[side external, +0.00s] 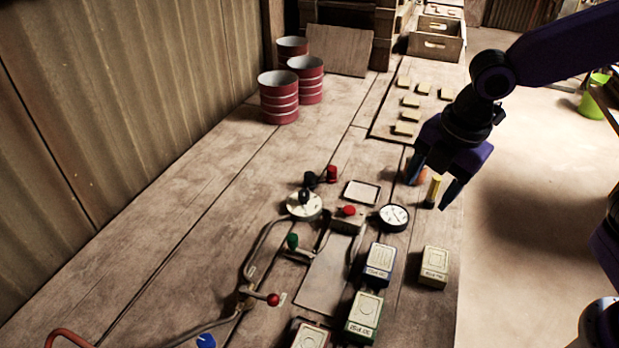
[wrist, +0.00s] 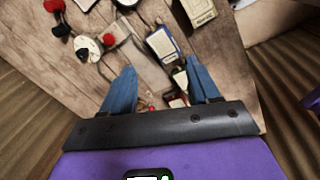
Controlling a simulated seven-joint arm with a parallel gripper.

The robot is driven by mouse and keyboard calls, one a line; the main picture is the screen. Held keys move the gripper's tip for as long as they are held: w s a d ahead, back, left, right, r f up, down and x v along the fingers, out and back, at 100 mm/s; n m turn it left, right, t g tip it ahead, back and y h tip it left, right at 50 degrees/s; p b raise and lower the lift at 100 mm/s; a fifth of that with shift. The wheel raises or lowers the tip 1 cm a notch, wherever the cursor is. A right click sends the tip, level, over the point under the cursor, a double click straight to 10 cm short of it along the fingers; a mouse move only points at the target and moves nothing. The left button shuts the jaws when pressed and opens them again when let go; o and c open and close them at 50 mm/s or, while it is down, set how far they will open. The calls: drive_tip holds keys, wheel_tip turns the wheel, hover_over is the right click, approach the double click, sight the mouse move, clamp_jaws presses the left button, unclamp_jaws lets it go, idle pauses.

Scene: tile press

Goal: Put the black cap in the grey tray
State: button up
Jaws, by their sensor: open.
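A small black cap (side external: 310,179) stands on the wooden bench, beside a red cap and behind a white dial. It also shows at the upper left of the wrist view (wrist: 62,29). A shallow, pale grey tray (side external: 361,193) with a dark rim lies to its right; its inside looks empty. The tray is cut off at the top edge of the wrist view (wrist: 85,3). My gripper (side external: 431,187) is open and empty above the bench's right edge, to the right of the tray and cap. Its blue fingers stand wide apart in the wrist view (wrist: 160,88).
A red cap (side external: 332,173) stands close to the black one. The white dial (side external: 304,205), a gauge (side external: 393,217) and a red-knobbed block (side external: 348,217) surround the tray. A yellow cylinder (side external: 433,188) appears between my fingers. Several boxes stand in front; red cans (side external: 279,97) behind.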

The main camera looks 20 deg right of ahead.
drive_tip(key=w+a+n+t, duration=0.1)
drive_tip(key=w+a+n, duration=0.2)
drive_tip(key=w, duration=0.3)
drive_tip(key=w+a+n, duration=0.3)
drive_tip(key=w+n, duration=0.1)
drive_tip(key=w, duration=0.3)
drive_tip(key=n+t, duration=0.2)
drive_tip(key=n, duration=0.5)
approach(310, 175)
drive_tip(key=shift+h, duration=0.3)
drive_tip(key=x, duration=0.4)
drive_tip(key=shift+w+a, duration=0.3)
drive_tip(key=shift+w, duration=0.1)
drive_tip(key=shift+s+x, duration=0.15)
drive_tip(key=shift+x, duration=1.15)
drive_tip(key=shift+s+x, duration=0.15)
drive_tip(key=shift+x, duration=1.2)
drive_tip(key=shift+f, duration=0.1)
clamp_jaws()
